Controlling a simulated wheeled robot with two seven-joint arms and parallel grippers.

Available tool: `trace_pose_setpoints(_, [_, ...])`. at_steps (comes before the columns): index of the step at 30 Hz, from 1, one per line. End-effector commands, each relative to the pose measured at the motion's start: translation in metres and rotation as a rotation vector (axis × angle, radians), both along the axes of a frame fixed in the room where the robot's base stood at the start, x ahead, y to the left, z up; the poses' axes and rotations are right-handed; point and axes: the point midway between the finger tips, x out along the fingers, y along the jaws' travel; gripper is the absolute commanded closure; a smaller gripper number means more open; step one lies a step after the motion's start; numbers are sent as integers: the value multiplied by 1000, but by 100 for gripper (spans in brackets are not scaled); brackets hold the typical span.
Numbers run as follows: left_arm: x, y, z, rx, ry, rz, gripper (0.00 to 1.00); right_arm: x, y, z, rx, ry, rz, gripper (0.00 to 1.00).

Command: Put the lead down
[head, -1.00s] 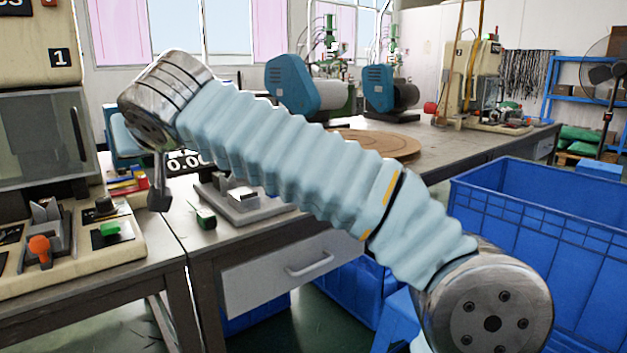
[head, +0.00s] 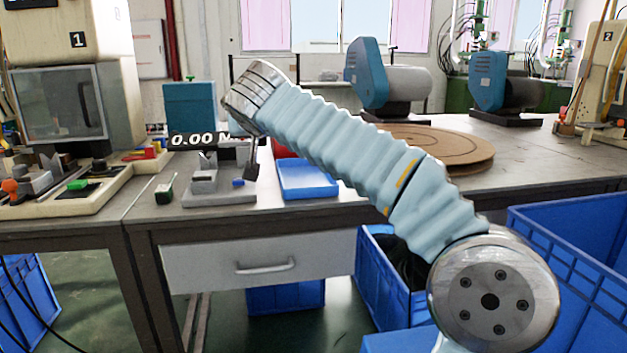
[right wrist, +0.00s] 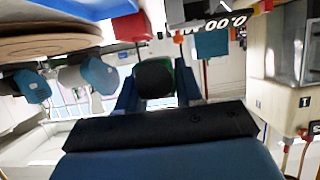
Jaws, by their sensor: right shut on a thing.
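In the right wrist view, my right gripper (right wrist: 156,88) has its two blue fingers shut on a dark, rounded piece (right wrist: 154,76) with a little green at its edge. This may be an end of the lead; no cable can be made out. In the head view my right arm crosses from the lower right, and the dark right gripper (head: 250,160) shows partly beyond its end, over the bench by the grey fixture. What it holds is too small to tell there. My left gripper is in neither view.
A blue tray (head: 306,182) lies on the bench beside a grey fixture (head: 218,188) with a force display (head: 200,140). A small green-and-black piece (head: 163,192) lies left of it. Machine 1 (head: 78,40) stands left, a round wooden board (head: 440,150) right. Blue crates (head: 580,230) stand below.

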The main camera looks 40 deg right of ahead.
Motion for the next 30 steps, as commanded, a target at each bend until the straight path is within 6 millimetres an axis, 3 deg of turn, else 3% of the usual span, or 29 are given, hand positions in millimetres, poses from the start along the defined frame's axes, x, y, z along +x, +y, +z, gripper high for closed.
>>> trace_pose_setpoints(10, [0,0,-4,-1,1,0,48,12,-89,-40,1,2,-9,95])
trace_pose_setpoints(15, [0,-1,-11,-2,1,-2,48,17,-114,-75,-1,3,-5,95])
trace_pose_setpoints(25, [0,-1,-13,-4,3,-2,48,20,-135,-100,1,2,-3,95])
trace_pose_setpoints(30, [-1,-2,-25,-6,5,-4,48,20,-135,-129,-1,3,-2,95])
